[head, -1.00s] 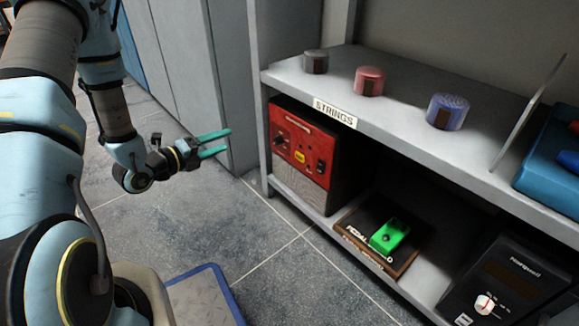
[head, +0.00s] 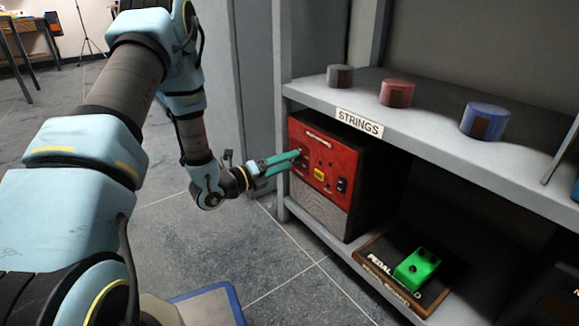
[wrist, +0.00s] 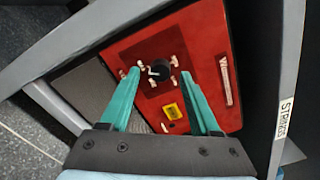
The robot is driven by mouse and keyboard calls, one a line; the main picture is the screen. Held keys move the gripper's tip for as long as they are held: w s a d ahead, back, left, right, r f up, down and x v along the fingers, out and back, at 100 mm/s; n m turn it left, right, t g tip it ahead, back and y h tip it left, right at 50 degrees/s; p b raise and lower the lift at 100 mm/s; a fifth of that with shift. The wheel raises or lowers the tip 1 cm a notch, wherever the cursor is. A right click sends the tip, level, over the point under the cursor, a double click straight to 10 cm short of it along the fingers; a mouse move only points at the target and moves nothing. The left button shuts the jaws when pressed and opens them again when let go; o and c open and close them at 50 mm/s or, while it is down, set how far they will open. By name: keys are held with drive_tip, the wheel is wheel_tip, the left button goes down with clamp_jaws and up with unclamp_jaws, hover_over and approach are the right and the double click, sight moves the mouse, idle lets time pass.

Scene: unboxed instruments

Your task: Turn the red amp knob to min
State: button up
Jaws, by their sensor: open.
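The red amp (head: 324,163) stands on the lower shelf under the STRINGS label, its red front panel facing my arm. Its dark round knob (wrist: 159,70) shows in the wrist view, with a pale pointer and several pale marks around it. My gripper (head: 299,157) reaches the left part of the panel in the head view and hides the knob there. In the wrist view my gripper (wrist: 163,76) is open, with one teal finger on each side of the knob's line and the knob between the fingertips. I cannot tell whether the fingers touch the knob.
The upper shelf (head: 430,127) lies above the amp, and a shelf post (head: 280,100) stands close to its left. A green pedal (head: 416,268) sits on a board right of the amp. Grey, red and blue tins stand on the upper shelf.

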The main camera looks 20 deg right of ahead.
drive_tip(key=shift+w+d, duration=0.1)
drive_tip(key=shift+d, duration=0.5)
clamp_jaws()
